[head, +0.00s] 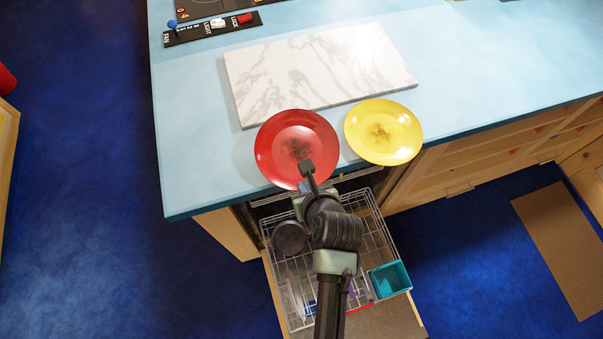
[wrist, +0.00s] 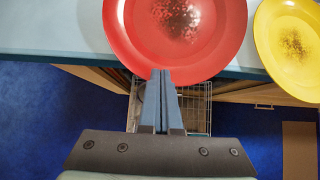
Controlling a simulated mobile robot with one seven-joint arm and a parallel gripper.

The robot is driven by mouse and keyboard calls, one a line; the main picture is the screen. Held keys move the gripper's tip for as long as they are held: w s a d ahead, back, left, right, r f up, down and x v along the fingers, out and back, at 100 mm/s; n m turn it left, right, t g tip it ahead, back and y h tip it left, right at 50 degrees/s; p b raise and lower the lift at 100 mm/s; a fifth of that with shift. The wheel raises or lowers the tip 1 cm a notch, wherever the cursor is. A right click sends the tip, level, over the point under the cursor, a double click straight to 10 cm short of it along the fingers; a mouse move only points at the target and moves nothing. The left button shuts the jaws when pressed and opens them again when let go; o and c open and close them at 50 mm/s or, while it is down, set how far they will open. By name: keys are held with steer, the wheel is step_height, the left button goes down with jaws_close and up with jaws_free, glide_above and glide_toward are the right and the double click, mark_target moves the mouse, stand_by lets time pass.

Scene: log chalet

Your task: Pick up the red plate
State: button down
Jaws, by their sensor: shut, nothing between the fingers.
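The red plate (head: 297,137) lies on the blue countertop (head: 196,150) at its front edge, with a dark smudge in its middle. It fills the upper middle of the wrist view (wrist: 205,50). My gripper (head: 306,166) is at the near rim of the plate and is shut with nothing in it. In the wrist view its closed fingertips (wrist: 161,76) overlap the plate's near rim. I cannot tell whether they touch it. The fingers hide a small part of that rim.
A yellow plate (head: 384,132) lies close to the right of the red plate. A white marble board (head: 320,70) lies behind both. Below the counter edge, a pulled-out wire rack (head: 375,235) holds a teal container (head: 390,279). A control panel (head: 212,29) is at the back left.

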steer(key=shift+s, duration=0.35)
